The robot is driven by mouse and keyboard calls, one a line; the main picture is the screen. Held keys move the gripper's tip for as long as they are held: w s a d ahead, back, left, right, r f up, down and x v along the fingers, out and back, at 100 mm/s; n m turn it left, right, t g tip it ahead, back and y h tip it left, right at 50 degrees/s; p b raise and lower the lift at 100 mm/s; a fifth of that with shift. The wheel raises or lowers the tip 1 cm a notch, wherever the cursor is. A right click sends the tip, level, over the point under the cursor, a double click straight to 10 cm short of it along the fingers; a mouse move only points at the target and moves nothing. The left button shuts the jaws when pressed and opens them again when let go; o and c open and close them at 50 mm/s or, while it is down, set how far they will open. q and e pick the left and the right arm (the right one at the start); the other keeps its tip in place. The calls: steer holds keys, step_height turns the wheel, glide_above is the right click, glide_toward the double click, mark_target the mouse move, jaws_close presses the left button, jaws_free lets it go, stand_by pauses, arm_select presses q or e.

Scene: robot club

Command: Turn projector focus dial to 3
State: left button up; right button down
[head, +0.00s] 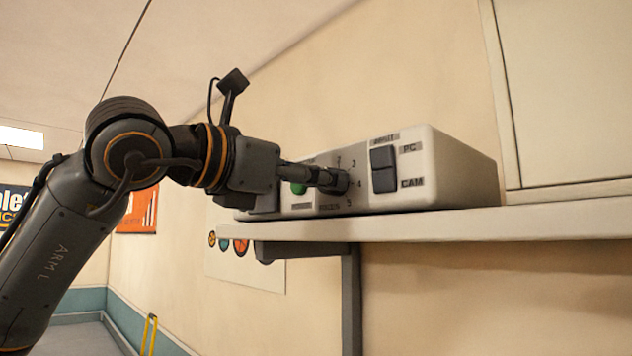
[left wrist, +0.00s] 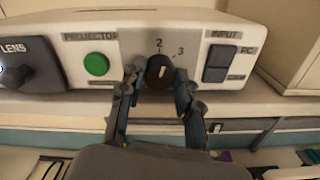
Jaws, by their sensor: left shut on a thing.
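The white projector control box (head: 465,170) sits on a wall shelf. Its dark round dial (left wrist: 159,70) has a grey plate behind it with 2 above and 3 to the upper right. The dial's pale pointer line stands nearly upright, close to 2. In the head view the dial (head: 341,182) is partly covered, with 2, 3, 4 and 5 around it. My left gripper (head: 326,178) is shut on the dial, its fingers on either side in the left wrist view (left wrist: 156,84). My right gripper is not in view.
The shelf (head: 430,224) runs under the box, and a wall cabinet (head: 570,90) stands at the right.

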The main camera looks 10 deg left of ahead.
arm_select(q)
steer(key=shift+d+m+b, duration=0.1)
steer(key=shift+m+b, duration=0.2)
steer(key=shift+m, duration=2.9)
steer(key=o, duration=1.1)
steer(key=shift+o, duration=0.2)
steer(key=shift+s, duration=0.1)
steer(key=v, duration=1.2)
